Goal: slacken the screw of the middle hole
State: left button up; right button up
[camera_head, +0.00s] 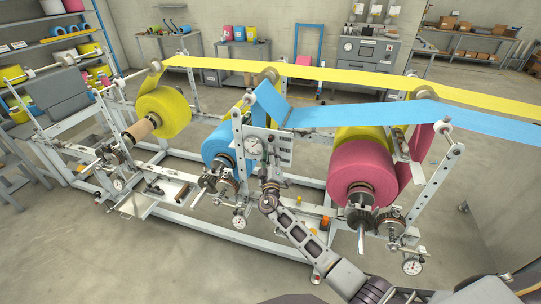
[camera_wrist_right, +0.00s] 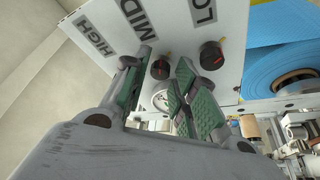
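A white panel (camera_wrist_right: 240,25) carries the labels HIGH, MID and LO, the last cut off by the frame. A black screw knob with a red mark (camera_wrist_right: 160,68) sits below MID, and another (camera_wrist_right: 212,55) sits below LO. Anything below HIGH is mostly hidden by a finger. My right gripper (camera_wrist_right: 163,60) is open, its green-padded fingers on either side of the middle knob; I cannot tell if they touch it. In the head view, the right gripper (camera_head: 268,172) is in front of the panel (camera_head: 284,148), below a dial gauge (camera_head: 254,147). My left gripper is out of view.
The panel is on a machine frame with a blue roll (camera_head: 217,146), a pink roll (camera_head: 361,172) and a yellow roll (camera_head: 163,110). Yellow film (camera_head: 330,75) and blue film (camera_head: 370,113) run above the arm. Open floor (camera_head: 190,265) lies in front.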

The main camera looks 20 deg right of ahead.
jog(key=shift+c, duration=0.4)
grip_shut()
jog(key=shift+n+y+p, duration=0.3)
jog(key=shift+n+p, duration=0.05)
jog(key=shift+n, duration=0.25)
jog(key=shift+a+r+n+g+h+p, duration=0.15)
jog(key=shift+n+g+p, duration=1.25)
jog(key=shift+n, duration=1.55)
jog(key=shift+d+r+n+g+h+p, duration=0.15)
jog(key=shift+n+g+p, duration=1.3)
jog(key=shift+n, duration=1.55)
jog(key=shift+a+r+n+g+h+p, duration=0.15)
jog(key=shift+n+g+p, duration=0.8)
jog(key=shift+n+p, duration=1.45)
jog(key=shift+n+b, duration=0.6)
jog(key=shift+n, duration=0.05)
